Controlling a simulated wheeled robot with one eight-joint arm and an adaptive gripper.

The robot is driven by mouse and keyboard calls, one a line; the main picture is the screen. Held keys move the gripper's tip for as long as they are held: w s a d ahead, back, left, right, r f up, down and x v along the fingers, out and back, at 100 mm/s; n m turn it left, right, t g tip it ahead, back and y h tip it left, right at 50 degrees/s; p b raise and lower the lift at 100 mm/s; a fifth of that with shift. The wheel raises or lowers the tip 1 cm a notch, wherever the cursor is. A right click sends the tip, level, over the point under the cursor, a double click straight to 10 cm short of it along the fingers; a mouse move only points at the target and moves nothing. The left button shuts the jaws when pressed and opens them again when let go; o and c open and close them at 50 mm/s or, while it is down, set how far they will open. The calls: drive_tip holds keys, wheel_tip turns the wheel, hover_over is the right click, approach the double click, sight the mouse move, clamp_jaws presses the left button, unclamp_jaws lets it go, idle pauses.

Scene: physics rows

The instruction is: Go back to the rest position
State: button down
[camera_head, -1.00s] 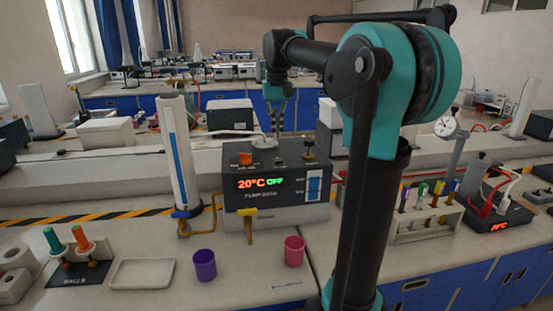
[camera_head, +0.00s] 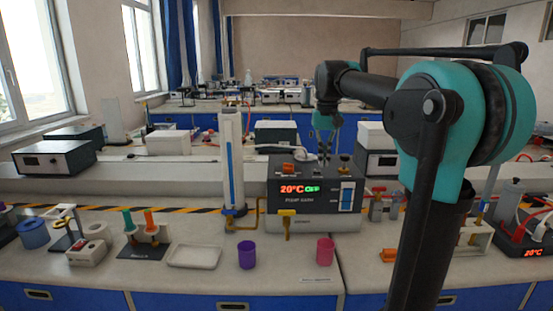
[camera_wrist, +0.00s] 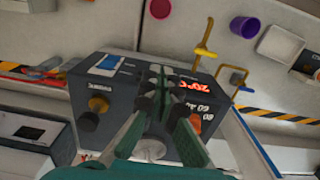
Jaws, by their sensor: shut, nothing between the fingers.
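My gripper (camera_head: 325,152) hangs from the raised arm, fingers pointing down, in front of or above the rear of the dark bath unit (camera_head: 283,222). Its exact height over the unit is hard to tell. In the wrist view my gripper (camera_wrist: 158,80) has its teal fingers drawn together, with nothing held between them. The bath unit also shows in the wrist view (camera_wrist: 118,98) beneath the fingers. Its display reads 20°C OFF. My upper arm and elbow cover the right part of the bench in the head view.
A purple cup (camera_head: 247,256) and a pink cup (camera_head: 325,252) stand at the bench front, beside a white tray (camera_head: 193,257). A tall white column (camera_head: 232,160) stands left of the bath unit. A tube rack (camera_head: 474,240) is partly hidden behind my arm.

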drive_tip(key=s+d+f+t, duration=0.2)
drive_tip(key=s+f, duration=1)
drive_tip(key=f, duration=0.4)
drive_tip(key=s+d+f+t, duration=0.2)
drive_tip(key=s+f, duration=1)
drive_tip(key=f, duration=0.4)
drive_tip(key=shift+f, duration=0.15)
